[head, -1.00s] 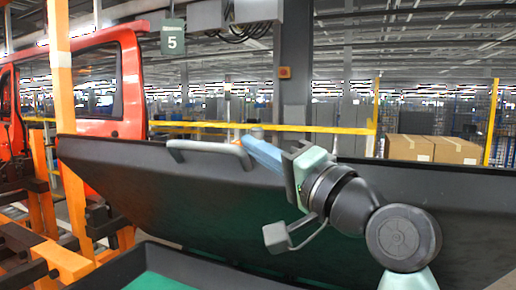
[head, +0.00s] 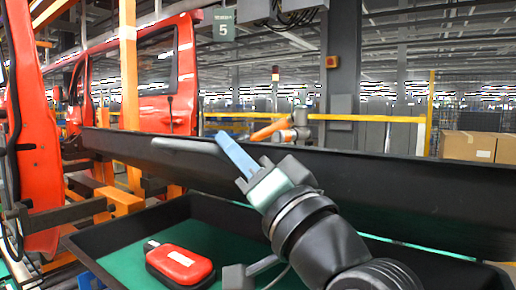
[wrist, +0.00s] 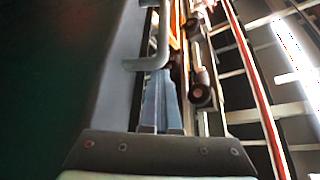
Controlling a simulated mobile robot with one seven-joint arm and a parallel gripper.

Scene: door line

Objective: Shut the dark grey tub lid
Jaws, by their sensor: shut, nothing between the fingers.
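The dark grey tub lid (head: 400,190) stands partly open, tilted over the tub (head: 120,240). A grey bar handle (head: 185,146) sits at the left part of its upper edge. My gripper (head: 225,137) is shut and empty, its blue fingers at the lid's upper edge by the handle's right end. In the wrist view the shut fingers (wrist: 162,95) point along the lid's edge (wrist: 113,75), close to the handle (wrist: 156,50). I cannot tell whether they touch. My forearm hides part of the lid and tub.
A red case (head: 180,265) lies on the green tub floor. Orange posts (head: 128,90) and a red vehicle body (head: 145,75) stand at the left. A yellow rail (head: 370,118) and cardboard boxes (head: 468,146) are behind the lid.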

